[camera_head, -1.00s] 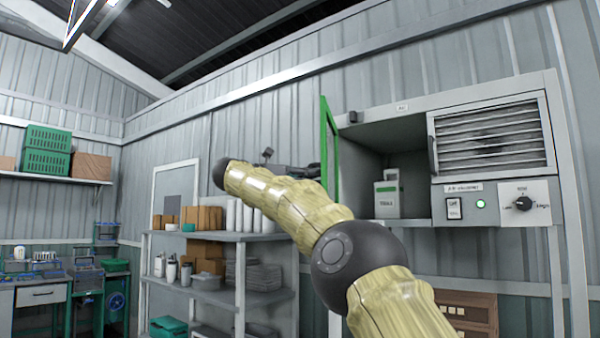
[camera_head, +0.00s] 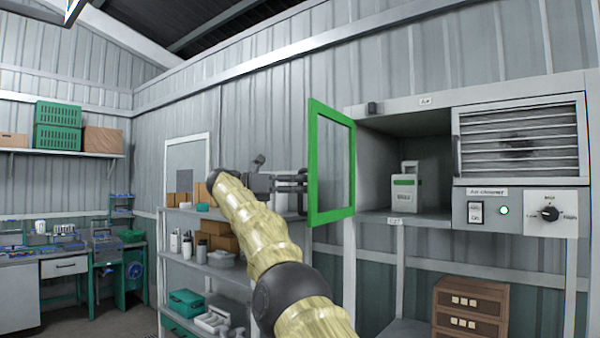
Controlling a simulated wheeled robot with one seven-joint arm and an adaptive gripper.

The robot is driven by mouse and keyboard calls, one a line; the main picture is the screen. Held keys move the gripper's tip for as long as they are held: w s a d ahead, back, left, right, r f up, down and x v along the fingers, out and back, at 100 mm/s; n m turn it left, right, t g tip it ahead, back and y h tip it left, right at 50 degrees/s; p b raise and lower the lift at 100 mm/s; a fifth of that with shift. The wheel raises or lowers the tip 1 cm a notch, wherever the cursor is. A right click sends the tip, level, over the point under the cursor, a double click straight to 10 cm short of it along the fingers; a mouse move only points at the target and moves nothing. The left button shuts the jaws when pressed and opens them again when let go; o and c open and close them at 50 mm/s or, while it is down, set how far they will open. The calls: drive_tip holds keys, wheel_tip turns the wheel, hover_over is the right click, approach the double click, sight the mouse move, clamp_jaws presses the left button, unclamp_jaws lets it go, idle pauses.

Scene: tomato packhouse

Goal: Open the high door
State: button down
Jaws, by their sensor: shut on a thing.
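The high door (camera_head: 331,112) is a green frame around a clear pane. It stands swung out to the left of the open compartment (camera_head: 405,150) of a high grey wall cabinet, hinged at the compartment's left side. My gripper (camera_head: 297,181) is at the free left edge of the door, about mid-height, and is shut on what appears to be the door's handle; the exact contact is small and partly hidden. A white-and-green container (camera_head: 406,190) stands inside the compartment.
Right of the compartment are a louvred vent (camera_head: 518,142) and a control panel with a knob (camera_head: 549,213). A shelf rack (camera_head: 205,258) with boxes and bottles stands behind my arm at the left. A brown drawer unit (camera_head: 470,310) sits below the cabinet.

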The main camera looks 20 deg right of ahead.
drive_tip(key=shift+w+a+f+p, duration=0.15)
drive_tip(key=shift+w+a+p, duration=0.4)
drive_tip(key=shift+w, duration=0.2)
drive_tip(key=c, duration=1.8)
unclamp_jaws()
drive_tip(key=shift+d, duration=0.1)
drive_tip(key=o, duration=0.3)
drive_tip(key=shift+s+d+f, duration=0.1)
drive_tip(key=shift+d, duration=0.05)
drive_tip(key=shift+o, duration=0.2)
drive_tip(key=shift+s, duration=0.1)
